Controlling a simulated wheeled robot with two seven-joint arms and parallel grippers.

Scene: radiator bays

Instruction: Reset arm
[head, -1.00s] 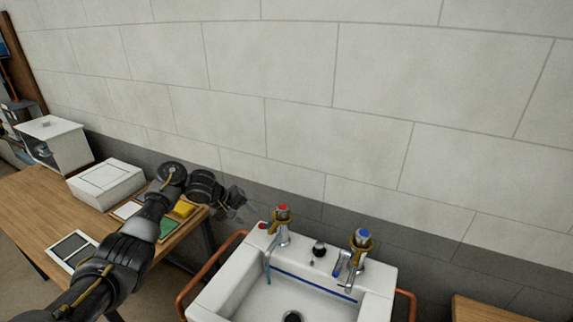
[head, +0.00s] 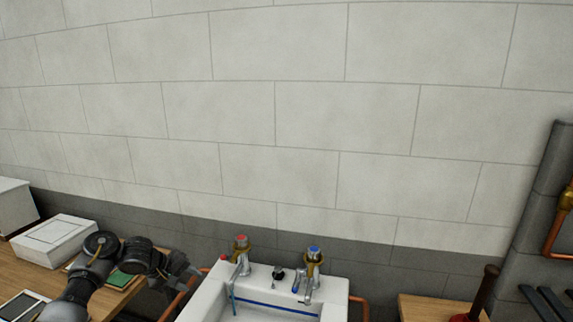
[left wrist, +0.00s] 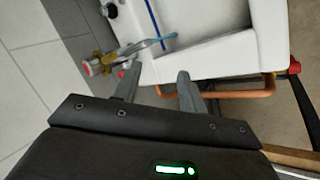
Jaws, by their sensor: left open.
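My left gripper (head: 183,272) is at the lower left of the head view, left of the white sink (head: 213,291). In the left wrist view its two fingers (left wrist: 158,80) are apart with nothing between them. The sink's white rim (left wrist: 215,57) and a copper pipe (left wrist: 235,90) lie beyond the fingertips there. The red-topped tap (head: 240,250) stands on the sink's back left and also shows in the left wrist view (left wrist: 100,62). The blue-topped tap (head: 313,262) stands at the back right. My right gripper is in neither view.
A wooden table (head: 30,275) on the left bears a white box (head: 54,240). A wooden surface (head: 425,308) on the right bears a plunger (head: 484,292). A dark column (head: 540,200) with copper pipe (head: 556,225) stands at far right. The wall behind the sink is bare.

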